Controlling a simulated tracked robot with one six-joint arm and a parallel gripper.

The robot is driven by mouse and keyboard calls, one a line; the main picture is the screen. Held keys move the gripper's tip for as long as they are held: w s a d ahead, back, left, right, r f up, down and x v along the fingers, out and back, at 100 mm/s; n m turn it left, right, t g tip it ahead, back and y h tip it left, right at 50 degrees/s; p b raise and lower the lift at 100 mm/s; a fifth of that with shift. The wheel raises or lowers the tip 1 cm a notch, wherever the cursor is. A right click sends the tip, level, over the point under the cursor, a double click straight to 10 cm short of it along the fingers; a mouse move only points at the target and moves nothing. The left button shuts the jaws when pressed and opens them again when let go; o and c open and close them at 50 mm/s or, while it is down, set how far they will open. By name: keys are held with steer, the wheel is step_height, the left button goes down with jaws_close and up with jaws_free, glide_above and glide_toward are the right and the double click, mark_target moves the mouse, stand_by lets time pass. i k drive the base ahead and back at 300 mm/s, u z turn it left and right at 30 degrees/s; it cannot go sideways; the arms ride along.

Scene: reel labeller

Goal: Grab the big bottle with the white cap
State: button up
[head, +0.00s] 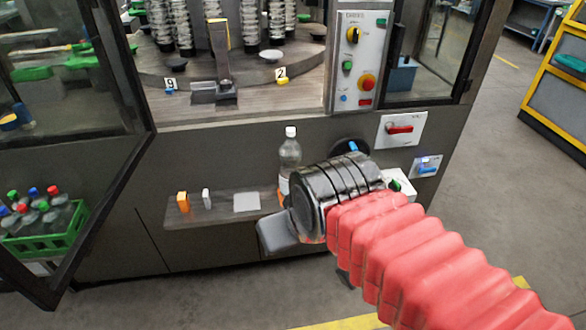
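The big bottle (290,152) is clear with a white cap and a partly visible orange-and-white label. It stands upright at the shelf on the machine's front. My gripper (276,232) is in front of the shelf, below the bottle in the picture. One grey finger shows at its left end. The black wrist and red-sleeved arm come from the lower right and hide the bottle's lower part. Whether the gripper touches the bottle, or how far its fingers are apart, I cannot tell.
The narrow shelf (228,218) also bears an orange block (183,202), a small white item (207,198) and a pale flat square (246,202). A green crate (48,240) of small bottles stands at left behind an open glass door (118,185). Switches line the machine's right front.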

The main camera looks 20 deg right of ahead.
mark_target(291, 151)
steer(key=i, duration=0.9)
steer(key=u, duration=0.05)
